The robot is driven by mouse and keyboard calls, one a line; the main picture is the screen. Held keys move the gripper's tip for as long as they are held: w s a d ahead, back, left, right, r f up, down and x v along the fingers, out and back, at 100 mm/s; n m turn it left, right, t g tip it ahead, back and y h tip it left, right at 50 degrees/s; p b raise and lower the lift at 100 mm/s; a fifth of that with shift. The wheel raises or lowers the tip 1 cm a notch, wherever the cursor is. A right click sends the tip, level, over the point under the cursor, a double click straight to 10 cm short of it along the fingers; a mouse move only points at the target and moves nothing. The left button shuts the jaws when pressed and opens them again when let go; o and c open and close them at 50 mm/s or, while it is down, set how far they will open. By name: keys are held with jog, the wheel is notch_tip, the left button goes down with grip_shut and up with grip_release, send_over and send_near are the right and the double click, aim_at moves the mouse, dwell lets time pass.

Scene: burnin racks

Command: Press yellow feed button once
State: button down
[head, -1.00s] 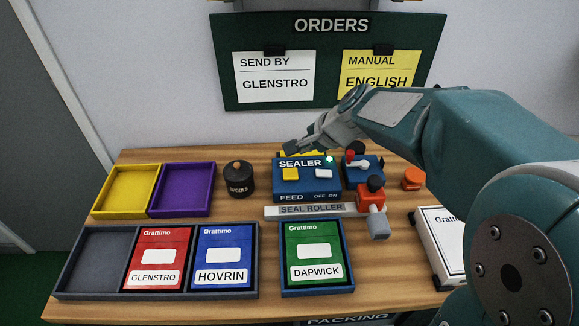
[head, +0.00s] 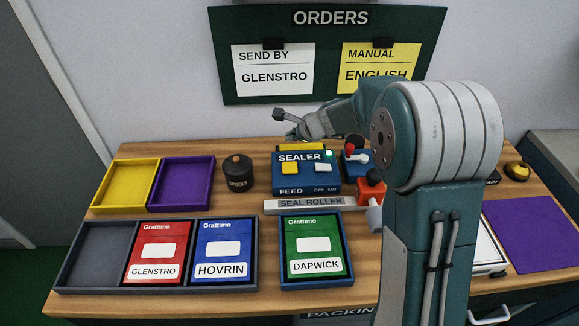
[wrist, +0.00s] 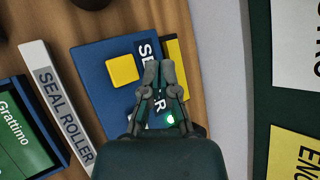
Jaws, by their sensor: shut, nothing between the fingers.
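The blue sealer box (head: 306,186) stands at the back middle of the wooden table. Its yellow feed button (head: 290,168) is on the top left, above the word FEED; the button also shows in the wrist view (wrist: 122,69). A white on/off switch (head: 323,168) sits to its right, and a green light is lit at the box's top right. My gripper (wrist: 159,66) is shut and empty above the sealer label. In the wrist view its tips lie just right of the yellow button, apart from it in the picture. In the head view it shows behind the sealer, above it.
A grey seal roller (head: 310,204) lies in front of the sealer. A red-knobbed lever unit (head: 356,160) stands right of it, a dark pot (head: 238,174) left. The green orders board (head: 226,60) is on the wall behind. Trays and Grattimo boxes fill the front.

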aim_at(287, 164)
jog(key=shift+f, duration=4.4)
jog(key=shift+s+f, duration=0.1)
jog(key=shift+f, duration=0.2)
jog(key=shift+f, duration=0.5)
jog(key=shift+r, duration=0.9)
jog(key=shift+r, duration=0.1)
jog(key=shift+r, duration=2.4)
